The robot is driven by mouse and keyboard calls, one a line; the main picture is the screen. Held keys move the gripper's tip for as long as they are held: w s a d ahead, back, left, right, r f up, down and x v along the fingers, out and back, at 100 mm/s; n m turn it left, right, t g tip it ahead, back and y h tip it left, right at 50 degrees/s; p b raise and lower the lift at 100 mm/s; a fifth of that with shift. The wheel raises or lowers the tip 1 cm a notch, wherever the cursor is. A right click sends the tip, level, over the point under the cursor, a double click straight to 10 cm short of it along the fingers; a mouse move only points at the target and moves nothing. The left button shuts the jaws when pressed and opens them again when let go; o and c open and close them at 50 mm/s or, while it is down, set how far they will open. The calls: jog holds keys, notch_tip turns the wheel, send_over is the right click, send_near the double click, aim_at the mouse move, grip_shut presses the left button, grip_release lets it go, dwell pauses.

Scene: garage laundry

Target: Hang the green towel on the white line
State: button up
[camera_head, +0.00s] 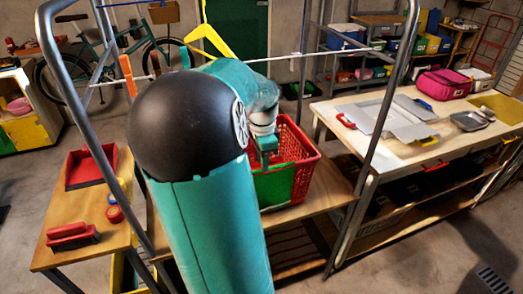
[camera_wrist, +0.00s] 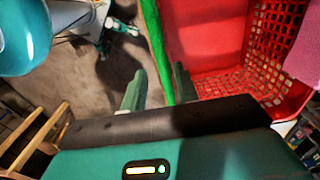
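The green towel (camera_head: 274,188) hangs over the near side of the red basket (camera_head: 306,160), which stands on a wooden bench. In the wrist view the towel (camera_wrist: 155,45) shows edge-on as a narrow green strip along the basket wall. My gripper (camera_head: 266,156) is at the towel's top edge, partly hidden by my arm in the head view. In the wrist view my gripper (camera_wrist: 158,88) has its fingers apart, one on each side of the strip, with a gap visible. The white line (camera_head: 279,58) runs across the metal frame behind my arm, which hides its middle.
A yellow hanger (camera_head: 209,40) and an orange clip (camera_head: 128,75) are up near the line. Metal frame posts (camera_head: 377,110) stand on both sides. A low table (camera_head: 85,215) with a red tray is at left; a workbench (camera_head: 335,112) is at right.

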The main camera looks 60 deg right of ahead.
jog(key=shift+w+f, duration=0.15)
jog(key=shift+f, duration=2.4)
